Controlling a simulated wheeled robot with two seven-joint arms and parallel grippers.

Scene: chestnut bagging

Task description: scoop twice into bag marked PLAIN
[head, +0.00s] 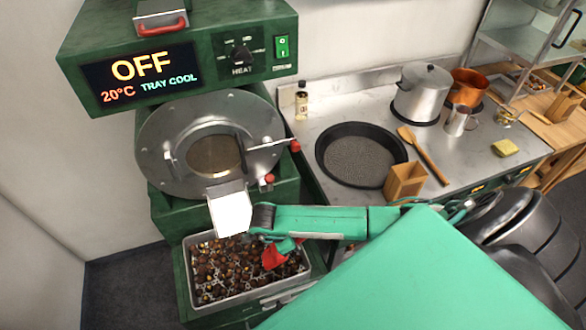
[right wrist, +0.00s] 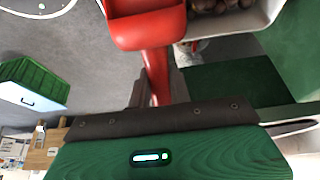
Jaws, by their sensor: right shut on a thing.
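My right gripper (right wrist: 158,92) is shut on the handle of a red scoop (right wrist: 148,28). In the head view the scoop (head: 275,257) is at the right part of the metal tray (head: 206,303), over the chestnuts (head: 230,268); I cannot tell if it touches them. The right wrist view shows the tray's pale corner (right wrist: 270,12) with chestnuts (right wrist: 222,5) beside the scoop. I see no chestnuts in the scoop, but its inside is only partly visible. No bag marked PLAIN can be made out. My left gripper is not in view.
The green roaster (head: 75,60) stands behind the tray, its display reading OFF, 20°C, TRAY COOL. A pale chute (head: 230,210) hangs just above the tray. On the steel counter are a black pan (head: 360,155), a wooden box (head: 405,181), a wooden spoon (head: 425,157) and pots (head: 423,93).

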